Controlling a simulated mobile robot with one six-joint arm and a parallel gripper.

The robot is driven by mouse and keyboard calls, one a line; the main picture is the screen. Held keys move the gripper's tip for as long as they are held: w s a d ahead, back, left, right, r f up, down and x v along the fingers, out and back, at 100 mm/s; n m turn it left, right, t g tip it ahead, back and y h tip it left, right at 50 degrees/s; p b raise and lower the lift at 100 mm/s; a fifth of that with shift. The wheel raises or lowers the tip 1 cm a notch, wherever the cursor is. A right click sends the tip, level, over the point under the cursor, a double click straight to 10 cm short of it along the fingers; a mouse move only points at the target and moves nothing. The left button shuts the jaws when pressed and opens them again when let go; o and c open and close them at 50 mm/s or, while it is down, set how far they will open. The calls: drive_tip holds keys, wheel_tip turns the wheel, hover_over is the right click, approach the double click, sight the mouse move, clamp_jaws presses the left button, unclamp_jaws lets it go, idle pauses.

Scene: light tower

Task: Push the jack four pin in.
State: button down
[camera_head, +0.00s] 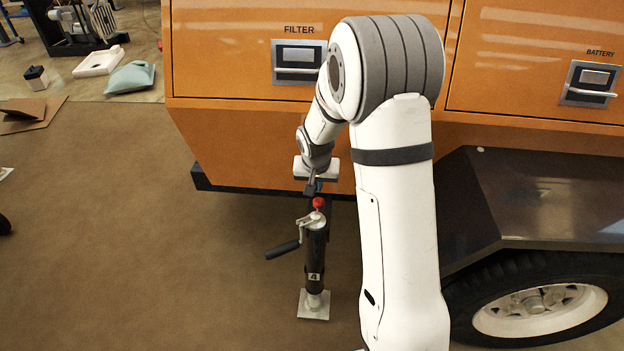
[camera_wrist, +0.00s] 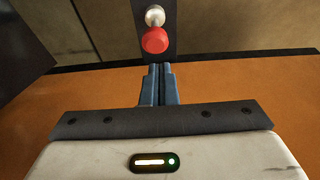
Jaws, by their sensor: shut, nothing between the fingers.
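The jack (camera_head: 316,250) is a dark upright tube labelled 4, with a crank handle (camera_head: 283,249) at its left and a square metal foot (camera_head: 313,304) on the ground. A red knob (camera_head: 318,203), which looks like the jack's pin, shows near its top. In the wrist view the red pin knob (camera_wrist: 154,40) sits on a pale shaft at a dark plate, just beyond my fingertips. My gripper (camera_head: 313,188) is just above the knob in the head view; its blue fingers (camera_wrist: 157,70) are together and empty. I cannot tell whether they touch the knob.
The orange trailer body (camera_head: 230,145) stands close behind my gripper, with a FILTER latch (camera_head: 298,62) and a BATTERY latch (camera_head: 590,84). A wheel (camera_head: 540,305) and dark fender (camera_head: 540,195) are at the right. The floor left of the jack is clear.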

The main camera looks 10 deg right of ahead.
sight(317, 202)
drive_tip(key=shift+s+f+b, duration=0.1)
drive_tip(key=shift+f+b, duration=0.45)
drive_tip(key=shift+f, duration=1.2)
wheel_tip(317, 202, down, 3)
drive_tip(key=b, duration=0.2)
drive_tip(key=shift+b, duration=0.3)
drive_tip(key=shift+s, duration=0.1)
wheel_tip(317, 202, up, 6)
drive_tip(key=p, duration=0.4)
drive_tip(key=shift+f, duration=0.1)
drive_tip(key=p+v, duration=0.2)
drive_tip(key=v, duration=0.6)
drive_tip(key=shift+s+a+r+p, duration=0.15)
drive_tip(key=shift+s+r+p, duration=0.05)
drive_tip(key=shift+r+p, duration=0.1)
